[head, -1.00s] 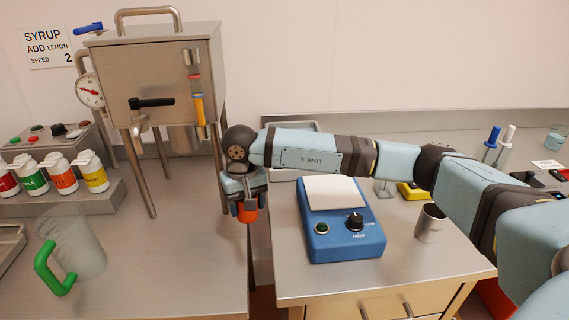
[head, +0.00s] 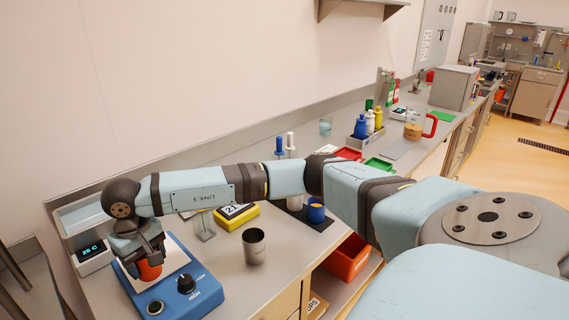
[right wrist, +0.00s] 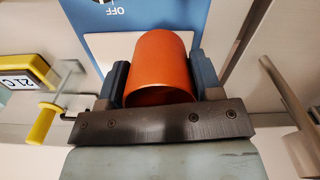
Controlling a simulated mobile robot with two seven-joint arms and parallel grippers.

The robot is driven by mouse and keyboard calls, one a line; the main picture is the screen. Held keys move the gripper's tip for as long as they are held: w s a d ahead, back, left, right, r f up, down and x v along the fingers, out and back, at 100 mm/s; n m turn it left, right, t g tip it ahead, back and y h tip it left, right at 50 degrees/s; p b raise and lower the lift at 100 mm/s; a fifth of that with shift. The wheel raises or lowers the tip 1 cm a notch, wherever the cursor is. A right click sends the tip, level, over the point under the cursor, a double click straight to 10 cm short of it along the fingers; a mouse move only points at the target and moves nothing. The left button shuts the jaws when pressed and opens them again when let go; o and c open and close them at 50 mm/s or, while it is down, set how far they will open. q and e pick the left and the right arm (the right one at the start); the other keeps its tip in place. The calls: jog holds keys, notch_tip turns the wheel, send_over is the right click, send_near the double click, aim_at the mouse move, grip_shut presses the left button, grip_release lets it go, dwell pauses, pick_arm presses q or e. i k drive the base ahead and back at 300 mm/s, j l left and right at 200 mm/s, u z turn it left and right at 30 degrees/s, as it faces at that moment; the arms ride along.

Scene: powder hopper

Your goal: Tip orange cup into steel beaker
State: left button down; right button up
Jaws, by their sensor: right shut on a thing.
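The orange cup (head: 149,270) is in my right gripper (head: 147,262), which holds it over the white top of a blue bench device in the head view. In the right wrist view the orange cup (right wrist: 160,62) sits between the two blue fingers of my right gripper (right wrist: 160,82), with its open rim turned toward the camera. The contents of the cup cannot be made out. The steel beaker (head: 254,246) stands upright on the counter, to the right of the cup and apart from it. My left gripper is not in view.
The blue device (head: 187,288) with knobs is between cup and beaker. A yellow timer (head: 237,216), a blue cup (head: 316,210) and a small stand (head: 202,227) are behind the beaker. An orange bin (head: 347,258) is below the counter. The counter around the beaker is mostly clear.

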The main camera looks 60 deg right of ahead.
aim_at(254, 239)
jog(key=l+z, duration=0.1)
jog(key=z, duration=0.4)
jog(key=l+z, duration=0.1)
jog(key=z, duration=0.4)
jog(key=i, duration=0.05)
